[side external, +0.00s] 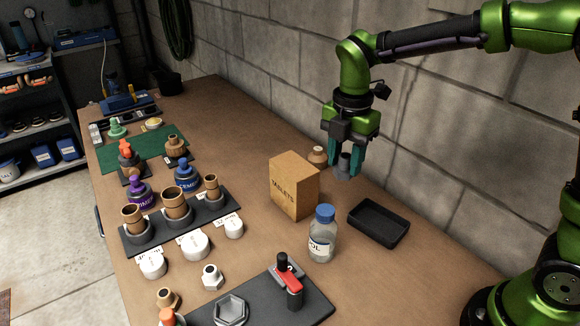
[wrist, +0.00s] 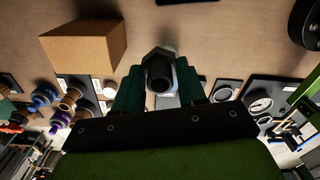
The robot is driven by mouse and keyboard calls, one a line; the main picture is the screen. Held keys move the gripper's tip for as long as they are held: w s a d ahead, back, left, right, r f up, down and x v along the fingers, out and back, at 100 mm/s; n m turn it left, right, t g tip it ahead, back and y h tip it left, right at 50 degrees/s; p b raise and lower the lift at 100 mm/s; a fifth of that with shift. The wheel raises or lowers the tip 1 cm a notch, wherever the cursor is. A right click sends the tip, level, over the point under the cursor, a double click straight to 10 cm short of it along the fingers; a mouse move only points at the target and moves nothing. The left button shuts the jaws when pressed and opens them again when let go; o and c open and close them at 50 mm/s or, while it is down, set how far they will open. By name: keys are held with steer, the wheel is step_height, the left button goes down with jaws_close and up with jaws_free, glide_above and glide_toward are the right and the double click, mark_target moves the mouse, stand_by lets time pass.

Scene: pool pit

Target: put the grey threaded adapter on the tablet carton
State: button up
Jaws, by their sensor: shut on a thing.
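The grey threaded adapter (side external: 345,165) is between the teal fingers of my gripper (side external: 344,158), which is shut on it. In the wrist view the adapter (wrist: 158,72) shows its dark open end between my fingers. The tablet carton (side external: 294,185) is a brown box marked TABLETS, standing upright on the bench. It also shows in the wrist view (wrist: 85,47), to the left of my gripper. In the side view my gripper is right of the carton and behind it, apart from it. I cannot tell exactly how high the adapter is above the bench.
A brown fitting (side external: 317,156) stands behind the carton, close to my gripper. A clear blue-capped bottle (side external: 323,236) stands in front of the carton. A black tray (side external: 379,223) lies to the right. A rack (side external: 215,213) of brown fittings is at left. The block wall runs close behind.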

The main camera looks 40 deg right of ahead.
steer(key=w, duration=0.3)
steer(key=w+a, duration=0.1)
steer(key=w, duration=0.3)
steer(key=w+a+f, duration=0.1)
steer(key=w, duration=0.2)
steer(key=shift+w+a, duration=0.2)
steer(key=shift+w, duration=0.1)
steer(key=shift+f, duration=1.75)
steer(key=shift+f, duration=0.1)
steer(key=o, duration=1)
steer(key=shift+o, duration=0.2)
